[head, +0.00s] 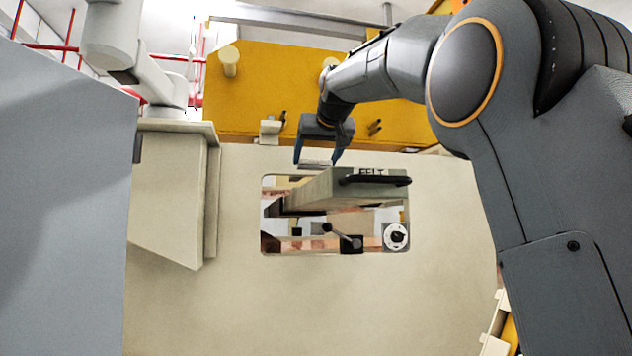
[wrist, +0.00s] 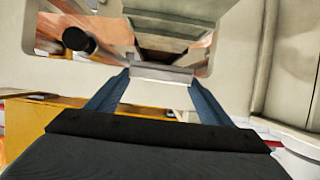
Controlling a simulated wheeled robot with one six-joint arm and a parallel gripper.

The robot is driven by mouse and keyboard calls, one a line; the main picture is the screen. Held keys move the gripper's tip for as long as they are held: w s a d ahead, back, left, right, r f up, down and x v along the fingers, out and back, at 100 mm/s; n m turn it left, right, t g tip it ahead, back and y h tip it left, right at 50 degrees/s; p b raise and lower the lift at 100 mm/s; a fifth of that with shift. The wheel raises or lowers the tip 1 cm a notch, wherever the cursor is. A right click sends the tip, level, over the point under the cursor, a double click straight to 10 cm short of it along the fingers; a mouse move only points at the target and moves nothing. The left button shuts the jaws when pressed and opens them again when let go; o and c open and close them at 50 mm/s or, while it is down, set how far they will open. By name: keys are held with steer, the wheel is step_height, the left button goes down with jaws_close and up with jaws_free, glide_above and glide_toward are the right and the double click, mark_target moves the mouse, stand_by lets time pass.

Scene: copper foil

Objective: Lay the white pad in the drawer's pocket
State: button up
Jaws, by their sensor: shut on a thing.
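My gripper (head: 317,158) is shut on the white pad (head: 316,163), a thin pale piece held flat between the blue fingertips. In the wrist view the pad (wrist: 161,74) spans the gap between the fingertips. In the head view it shows just above and left of the drawer (head: 330,190), a grey-beige box marked FELT with a black handle (head: 376,180), standing out of the wall opening. The wrist view shows part of the drawer (wrist: 168,25) beyond the pad; touching or apart I cannot tell. The pocket inside the drawer is hidden in the head view.
The beige panel (head: 250,300) surrounds the opening, with copper strips, a black-knobbed lever (head: 345,240) and a round dial (head: 396,236) below the drawer. A yellow structure (head: 260,90) stands behind. A beige block (head: 170,195) stands at left; clear space lies between it and the drawer.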

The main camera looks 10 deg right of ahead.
steer(key=shift+f+p, duration=0.75)
steer(key=shift+f, duration=2.25)
steer(key=shift+f, duration=0.2)
steer(key=o, duration=1.2)
steer(key=shift+s+r, duration=0.1)
steer(key=shift+r, duration=0.2)
steer(key=b+v, duration=0.5)
steer(key=v, duration=0.6)
steer(key=shift+s+r, duration=0.15)
steer(key=shift+s, duration=0.25)
steer(key=shift+d, duration=0.1)
